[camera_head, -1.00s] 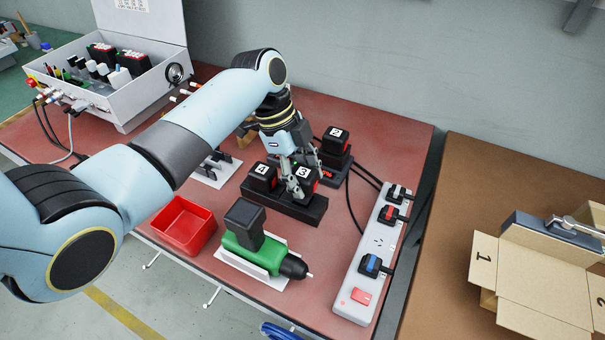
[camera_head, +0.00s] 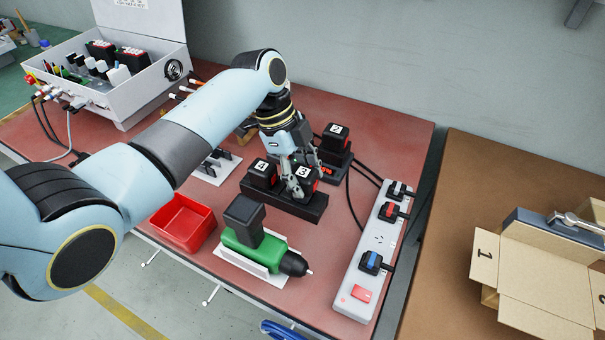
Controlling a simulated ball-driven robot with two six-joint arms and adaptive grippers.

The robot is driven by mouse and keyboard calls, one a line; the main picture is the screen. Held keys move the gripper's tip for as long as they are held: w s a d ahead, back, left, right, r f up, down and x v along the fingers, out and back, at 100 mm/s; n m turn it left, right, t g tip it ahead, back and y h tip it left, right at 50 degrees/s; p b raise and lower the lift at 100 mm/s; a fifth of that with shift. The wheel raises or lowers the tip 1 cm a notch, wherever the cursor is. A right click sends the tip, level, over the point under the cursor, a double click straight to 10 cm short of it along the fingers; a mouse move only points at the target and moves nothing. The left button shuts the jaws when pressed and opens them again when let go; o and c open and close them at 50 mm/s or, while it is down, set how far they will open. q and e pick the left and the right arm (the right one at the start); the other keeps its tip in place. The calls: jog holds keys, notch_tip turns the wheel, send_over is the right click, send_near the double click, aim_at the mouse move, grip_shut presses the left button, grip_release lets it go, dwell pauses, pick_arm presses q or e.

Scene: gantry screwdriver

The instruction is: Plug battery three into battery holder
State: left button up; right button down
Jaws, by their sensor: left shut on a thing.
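Battery three (camera_head: 304,174), a black block with a white "3" label, is at the right part of the black battery holder (camera_head: 312,208). My left gripper (camera_head: 294,186) is shut on battery three from above. Its fingers hide part of the battery, and I cannot tell whether the battery is fully seated. Battery four (camera_head: 263,173) stands in the same holder, just left of it. My right gripper is not in view.
Another labelled battery (camera_head: 335,138) stands on a black base behind. A green screwdriver (camera_head: 253,242), a red tray (camera_head: 184,224) and a white power strip (camera_head: 352,290) surround the holder. A cardboard box (camera_head: 542,265) is at right.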

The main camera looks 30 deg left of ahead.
aim_at(303, 186)
pick_arm(q)
jog(key=shift+f, duration=0.45)
dwell(0.3)
jog(key=shift+f+b, duration=0.9)
jog(key=shift+f, duration=0.15)
dwell(0.7)
jog(key=o, duration=1.4)
jog(key=shift+p+v, duration=2.65)
jog(key=shift+v, duration=0.15)
